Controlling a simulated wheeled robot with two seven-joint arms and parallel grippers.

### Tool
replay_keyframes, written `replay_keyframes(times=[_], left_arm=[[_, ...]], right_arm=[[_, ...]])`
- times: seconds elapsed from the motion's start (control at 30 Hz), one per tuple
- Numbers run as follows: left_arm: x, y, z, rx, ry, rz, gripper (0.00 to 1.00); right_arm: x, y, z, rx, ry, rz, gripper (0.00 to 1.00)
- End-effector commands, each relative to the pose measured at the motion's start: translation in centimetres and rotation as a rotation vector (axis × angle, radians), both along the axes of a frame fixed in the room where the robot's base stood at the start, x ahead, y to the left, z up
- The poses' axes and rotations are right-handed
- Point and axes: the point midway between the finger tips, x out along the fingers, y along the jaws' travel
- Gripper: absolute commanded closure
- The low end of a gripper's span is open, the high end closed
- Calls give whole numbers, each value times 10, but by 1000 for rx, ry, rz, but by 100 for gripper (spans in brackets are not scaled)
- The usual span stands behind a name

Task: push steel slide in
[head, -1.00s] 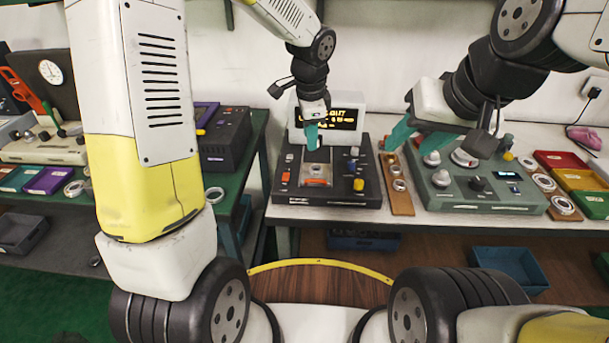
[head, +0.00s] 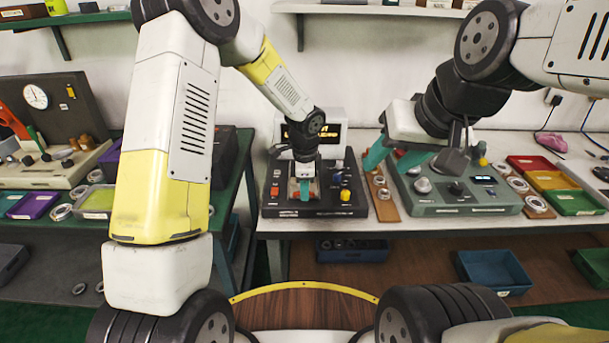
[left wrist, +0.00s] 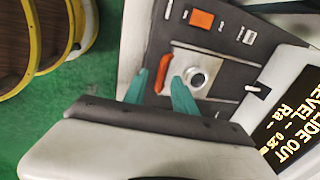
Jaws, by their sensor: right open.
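The steel slide (left wrist: 195,64) is a bright metal plate with a ring (left wrist: 198,79) on it and an orange-red handle (left wrist: 163,73) at its front edge. It sits in a dark gauge unit (head: 330,208). In the left wrist view, the unit's display (left wrist: 290,130) reads "SLIDE OUT". My left gripper (head: 304,189) is over the front of the slide, pointing down. Its teal fingers are apart, with the handle showing between and beyond them in the left wrist view (left wrist: 160,93); contact cannot be told. My right gripper (head: 392,158) is open and empty, above the wooden ring strip.
A wooden strip (head: 386,208) with rings lies right of the gauge unit. A grey-green device (head: 455,205) with knobs stands beyond it. Coloured trays (head: 556,181) and more rings are at the far right. The table's front edge is close before the unit.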

Motion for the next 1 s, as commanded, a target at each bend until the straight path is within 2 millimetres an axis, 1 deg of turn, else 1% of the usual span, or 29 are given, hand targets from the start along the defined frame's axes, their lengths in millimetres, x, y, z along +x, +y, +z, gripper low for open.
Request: replay_keyframes(times=[0.2,0.37,0.4,1.0], left_arm=[[0,0,0,0,-1,0,67],[0,0,0,0,-1,0,99],[0,0,0,0,-1,0,100],[0,0,0,-1,-1,0,100]], right_arm=[[0,0,0,0,0,0,54],[0,0,0,0,0,0,54],[0,0,0,0,0,0,54],[0,0,0,0,0,0,54]])
